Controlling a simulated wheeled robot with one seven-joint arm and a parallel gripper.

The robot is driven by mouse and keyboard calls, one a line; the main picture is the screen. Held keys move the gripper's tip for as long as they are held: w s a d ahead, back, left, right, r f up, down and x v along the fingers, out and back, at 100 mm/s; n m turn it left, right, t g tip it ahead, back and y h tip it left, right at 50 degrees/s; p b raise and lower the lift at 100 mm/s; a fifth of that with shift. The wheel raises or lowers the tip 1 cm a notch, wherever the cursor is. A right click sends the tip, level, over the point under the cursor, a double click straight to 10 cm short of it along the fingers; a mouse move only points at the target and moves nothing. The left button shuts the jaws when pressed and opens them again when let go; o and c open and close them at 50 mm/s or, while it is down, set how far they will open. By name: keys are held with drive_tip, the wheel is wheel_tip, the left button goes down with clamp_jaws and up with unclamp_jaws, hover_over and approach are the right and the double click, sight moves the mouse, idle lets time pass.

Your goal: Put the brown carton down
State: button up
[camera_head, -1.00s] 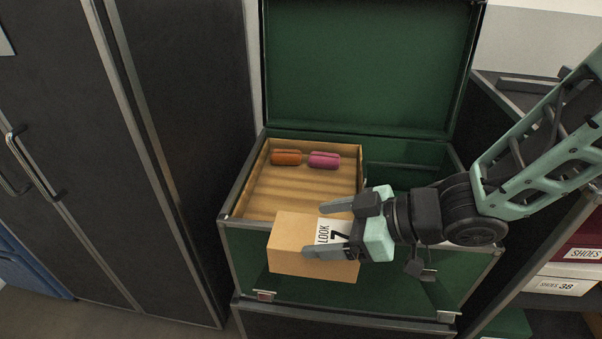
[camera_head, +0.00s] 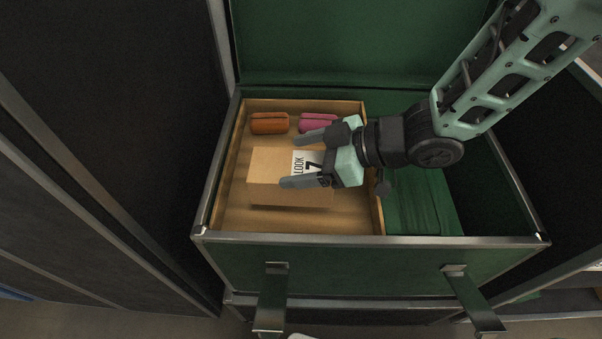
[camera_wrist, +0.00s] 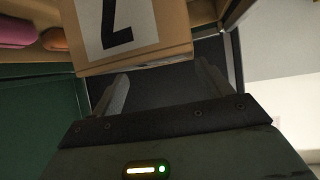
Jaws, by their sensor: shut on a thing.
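Whether the carton's underside touches the tray floor cannot be told. In the wrist view the carton (camera_wrist: 150,45) fills the top middle, with its label partly cut off.
An orange case (camera_head: 269,123) and a pink case (camera_head: 317,122) lie at the back of the tray. Bare tray floor shows in front and to the left of the carton. The trunk's green right side (camera_head: 420,205) is lower. The raised lid (camera_head: 330,45) stands behind.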

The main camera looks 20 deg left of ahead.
drive_tip(key=shift+f+b, duration=0.65)
drive_tip(key=shift+f, duration=1.7)
drive_tip(key=shift+f, duration=0.1)
drive_tip(key=o, duration=1.2)
drive_tip(key=shift+c, duration=0.2)
drive_tip(key=shift+d, duration=0.1)
drive_tip(key=p+v, duration=0.2)
drive_tip(key=v, duration=1)
drive_tip(key=shift+p, duration=0.4)
